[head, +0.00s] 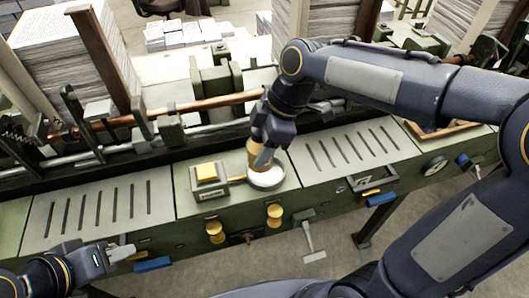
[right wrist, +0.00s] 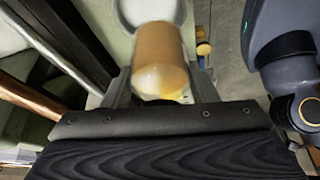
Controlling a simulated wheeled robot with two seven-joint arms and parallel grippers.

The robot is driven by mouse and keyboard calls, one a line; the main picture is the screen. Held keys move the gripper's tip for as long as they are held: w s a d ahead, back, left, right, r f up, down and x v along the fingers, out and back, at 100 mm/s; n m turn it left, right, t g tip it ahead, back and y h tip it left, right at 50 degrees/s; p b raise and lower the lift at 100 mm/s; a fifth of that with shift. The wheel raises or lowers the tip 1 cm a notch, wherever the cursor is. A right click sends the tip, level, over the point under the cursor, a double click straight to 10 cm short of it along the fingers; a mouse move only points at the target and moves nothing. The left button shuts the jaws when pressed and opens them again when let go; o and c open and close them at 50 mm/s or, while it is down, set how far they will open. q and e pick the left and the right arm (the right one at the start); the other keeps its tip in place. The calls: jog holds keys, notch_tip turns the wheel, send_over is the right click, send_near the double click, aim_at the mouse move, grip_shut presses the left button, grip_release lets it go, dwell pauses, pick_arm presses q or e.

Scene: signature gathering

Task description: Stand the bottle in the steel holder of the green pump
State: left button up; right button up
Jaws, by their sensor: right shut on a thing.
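The tan bottle (head: 258,154) is held in my right gripper (head: 264,157), which is shut on it. In the right wrist view the bottle (right wrist: 160,55) sits between the two fingers (right wrist: 160,88), with a paler, glossy end nearest the camera. The round steel holder (head: 268,180) is right below the bottle in the head view; part of its rim (right wrist: 127,14) shows beyond the bottle in the right wrist view. Whether the bottle touches it is hidden.
Slotted grey plates (head: 97,213) flank the pump on the green machine. A copper-coloured rod (head: 205,106) and clamps run behind. Yellow knobs (head: 274,215) are on the front side. Tall paper stacks (head: 70,55) stand at the back. A wooden tray (head: 440,130) lies at right.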

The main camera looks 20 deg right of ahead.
jog(key=shift+w+d+f, duration=0.25)
jog(key=shift+d+f, duration=0.15)
jog(key=shift+f, duration=0.15)
jog(key=f, duration=0.3)
jog(key=shift+w+d+f, duration=0.15)
jog(key=shift+d, duration=0.05)
jog(key=shift+f, duration=0.15)
jog(key=shift+f+b, duration=0.35)
jog(key=o, duration=1)
jog(key=shift+r, duration=0.1)
